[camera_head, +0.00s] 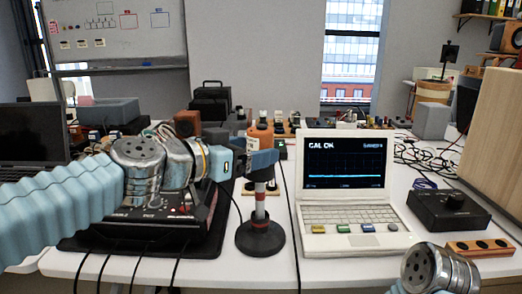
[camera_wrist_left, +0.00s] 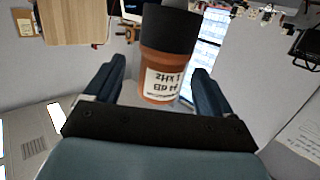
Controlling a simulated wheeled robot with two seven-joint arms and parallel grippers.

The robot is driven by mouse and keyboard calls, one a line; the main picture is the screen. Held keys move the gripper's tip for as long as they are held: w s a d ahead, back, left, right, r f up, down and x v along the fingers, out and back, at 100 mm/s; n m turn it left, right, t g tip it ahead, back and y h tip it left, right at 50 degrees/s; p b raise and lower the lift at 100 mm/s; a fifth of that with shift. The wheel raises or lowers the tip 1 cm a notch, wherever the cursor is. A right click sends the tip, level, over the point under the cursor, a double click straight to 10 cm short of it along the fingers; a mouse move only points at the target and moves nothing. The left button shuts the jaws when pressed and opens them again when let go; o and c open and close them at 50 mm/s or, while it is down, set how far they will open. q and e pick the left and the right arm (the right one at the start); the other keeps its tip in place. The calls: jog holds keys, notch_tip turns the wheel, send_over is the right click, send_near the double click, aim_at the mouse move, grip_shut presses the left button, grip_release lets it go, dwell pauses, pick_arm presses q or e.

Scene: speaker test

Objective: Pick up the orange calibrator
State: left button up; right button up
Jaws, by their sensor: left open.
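The orange calibrator (camera_head: 260,134) stands upright at the top of a post with a round black base (camera_head: 260,238), left of the laptop. In the left wrist view the calibrator (camera_wrist_left: 158,88) shows upside down, with a white label reading 94 dB, 1 kHz and a black end. My left gripper (camera_head: 262,160) reaches in from the left at the calibrator's height. Its dark blue fingers are open, one on each side of the calibrator, with visible gaps in the wrist view. The fingers partly cover the calibrator's lower part in the head view. My right gripper is out of view.
A white laptop (camera_head: 346,213) reading CAL OK stands right of the post. A black knob box (camera_head: 448,212) and a wooden block with holes (camera_head: 482,247) are farther right. A black device with red buttons (camera_head: 150,225) lies under my left arm. Cables run nearby.

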aim_at(257, 128)
pick_arm(q)
jog(key=p+x, duration=0.1)
jog(key=x, duration=0.4)
jog(key=shift+w+a+r, duration=0.1)
jog(key=c, duration=1.4)
jog(key=shift+r+p, duration=0.35)
jog(key=shift+r, duration=0.2)
notch_tip(257, 128, up, 3)
jog(key=shift+f+p, duration=0.15)
jog(key=shift+p, duration=0.8)
jog(key=shift+s+a+r+b, duration=0.1)
jog(key=shift+s+a+r, duration=0.65)
jog(key=shift+s+r, duration=1.15)
jog(key=shift+s+a+r+b, duration=0.1)
jog(key=shift+s+a+r, duration=0.9)
jog(key=shift+s, duration=1.55)
jog(key=shift+s+a+r+b, duration=0.1)
jog(key=shift+s+a+r, duration=0.4)
jog(key=shift+s+r, duration=1.5)
jog(key=shift+s+f, duration=0.25)
